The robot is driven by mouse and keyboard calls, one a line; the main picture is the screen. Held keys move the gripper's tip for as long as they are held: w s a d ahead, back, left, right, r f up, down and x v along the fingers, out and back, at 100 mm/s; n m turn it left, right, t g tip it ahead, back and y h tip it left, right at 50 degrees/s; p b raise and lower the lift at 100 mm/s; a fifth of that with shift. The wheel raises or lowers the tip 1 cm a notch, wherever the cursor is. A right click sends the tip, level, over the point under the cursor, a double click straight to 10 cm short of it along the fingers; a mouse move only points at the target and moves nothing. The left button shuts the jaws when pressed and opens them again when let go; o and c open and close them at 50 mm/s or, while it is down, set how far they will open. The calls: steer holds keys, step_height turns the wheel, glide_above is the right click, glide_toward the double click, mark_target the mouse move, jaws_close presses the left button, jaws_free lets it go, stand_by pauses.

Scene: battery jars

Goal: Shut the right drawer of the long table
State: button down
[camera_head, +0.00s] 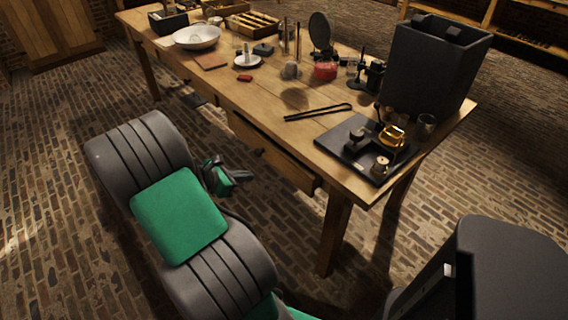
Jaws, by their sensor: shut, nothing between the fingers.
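The long wooden table (230,85) runs from upper left to lower right. Its right drawer (282,165) is in the long near side, below the tabletop. The drawer front shows a small dark knob (260,152). The drawer front seems to stand out a little from the table side; how far is hard to tell from above. My gripper (246,177) is low in front of the drawer, just left of and below the knob in the picture. It is shut and empty, and looks apart from the drawer front.
The tabletop holds a black box (435,62), a dark tray (368,146) with small brass parts, black tongs (318,112), a white bowl (197,37) and several small items. A table leg (335,235) stands right of the drawer. The brick floor (60,190) at left is clear.

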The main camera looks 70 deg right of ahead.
steer(key=s+d+n, duration=0.1)
steer(key=s+d, duration=0.1)
steer(key=b, duration=0.2)
glide_toward(290, 164)
step_height(290, 164, down, 4)
steer(key=d, duration=0.1)
steer(key=s+d, duration=0.1)
steer(key=d, duration=0.1)
steer(key=shift+s+d+r+g, duration=0.1)
steer(key=shift+s+d+g, duration=0.2)
steer(key=shift+s+d, duration=0.3)
steer(key=shift+d, duration=0.2)
